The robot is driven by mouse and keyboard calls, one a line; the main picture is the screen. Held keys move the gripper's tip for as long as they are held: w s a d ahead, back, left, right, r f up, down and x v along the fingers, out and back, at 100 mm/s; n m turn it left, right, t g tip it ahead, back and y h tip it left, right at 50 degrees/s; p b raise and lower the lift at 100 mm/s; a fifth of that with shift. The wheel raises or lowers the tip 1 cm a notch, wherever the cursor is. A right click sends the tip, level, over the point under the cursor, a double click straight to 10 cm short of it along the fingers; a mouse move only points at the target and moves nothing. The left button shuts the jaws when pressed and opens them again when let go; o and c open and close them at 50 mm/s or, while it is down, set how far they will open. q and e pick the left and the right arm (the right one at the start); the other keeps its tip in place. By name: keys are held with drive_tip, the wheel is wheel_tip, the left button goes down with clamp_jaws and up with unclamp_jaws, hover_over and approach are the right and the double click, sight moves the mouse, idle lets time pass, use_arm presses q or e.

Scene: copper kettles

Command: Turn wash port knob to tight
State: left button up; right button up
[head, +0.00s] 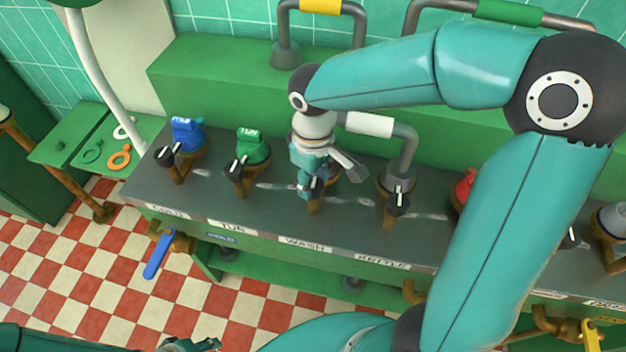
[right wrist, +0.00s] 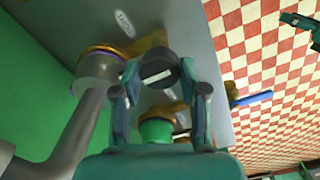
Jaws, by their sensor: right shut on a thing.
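The wash port knob (right wrist: 158,72) is a dark round knob with a white pointer line. My right gripper (head: 312,184) is above the WASH label (head: 305,243) in the head view and mostly hides the knob there. In the right wrist view the two fingers of this gripper (right wrist: 159,86) are on either side of the knob, shut on it.
Blue (head: 187,133) and green (head: 252,146) fittings with dark knobs stand left of the wash port. A grey pipe (head: 404,150) and the kettle knob (head: 397,203) stand close on its right. A blue-handled valve (head: 158,254) hangs below the counter's front edge.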

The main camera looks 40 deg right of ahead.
sight(313, 184)
idle(0.3)
drive_tip(key=o, duration=1.1)
drive_tip(key=shift+o, duration=0.2)
drive_tip(key=shift+r, duration=0.1)
wheel_tip(313, 184, up, 12)
